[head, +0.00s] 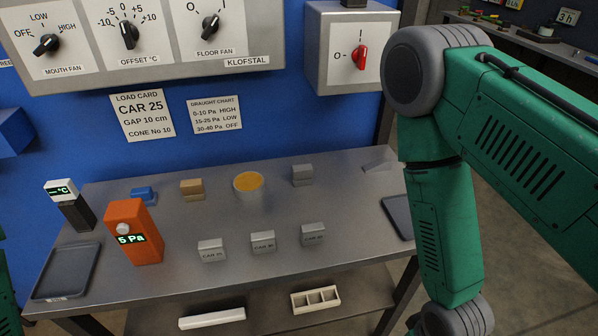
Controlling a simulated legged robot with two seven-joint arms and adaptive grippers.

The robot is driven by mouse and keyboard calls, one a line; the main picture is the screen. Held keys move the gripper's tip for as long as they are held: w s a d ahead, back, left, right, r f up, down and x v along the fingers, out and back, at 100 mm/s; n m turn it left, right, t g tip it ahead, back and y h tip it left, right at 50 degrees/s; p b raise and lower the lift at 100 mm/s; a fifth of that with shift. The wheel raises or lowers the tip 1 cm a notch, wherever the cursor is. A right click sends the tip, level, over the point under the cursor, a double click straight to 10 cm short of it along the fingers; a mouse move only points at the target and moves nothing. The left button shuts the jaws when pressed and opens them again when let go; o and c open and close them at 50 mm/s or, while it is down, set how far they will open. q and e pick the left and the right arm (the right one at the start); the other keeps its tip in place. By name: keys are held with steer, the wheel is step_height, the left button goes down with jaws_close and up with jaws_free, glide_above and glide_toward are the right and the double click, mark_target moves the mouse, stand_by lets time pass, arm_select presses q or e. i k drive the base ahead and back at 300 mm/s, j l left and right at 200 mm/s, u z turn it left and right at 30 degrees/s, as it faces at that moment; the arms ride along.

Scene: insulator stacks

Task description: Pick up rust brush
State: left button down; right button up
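No object is clearly recognisable as the rust brush. Small candidates stand along the back of the grey metal table (178,235): a tan block-like item (192,189), a blue item (143,195) and a grey block (302,174). They are too small to tell which, if any, is a brush. My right arm comes down across the right side, and its gripper is out of the frame below. Only a sliver of my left arm shows at the lower left edge; its gripper is not in view.
An orange meter (130,240) reading 5 Pa, a dark thermometer (77,215), a round orange-filled tin (249,188) and labelled grey blocks (262,242) stand on the table. Dark trays (66,272) lie at both ends. A white divided box (315,300) sits on the lower shelf.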

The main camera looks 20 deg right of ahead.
mark_target(301, 174)
steer(key=u, duration=1.1)
steer(key=z, duration=1.65)
steer(key=l+u, duration=0.25)
steer(key=u, duration=0.25)
steer(key=l+u, duration=0.25)
steer(key=u, duration=0.2)
steer(key=l+u, duration=0.2)
steer(key=u, duration=0.3)
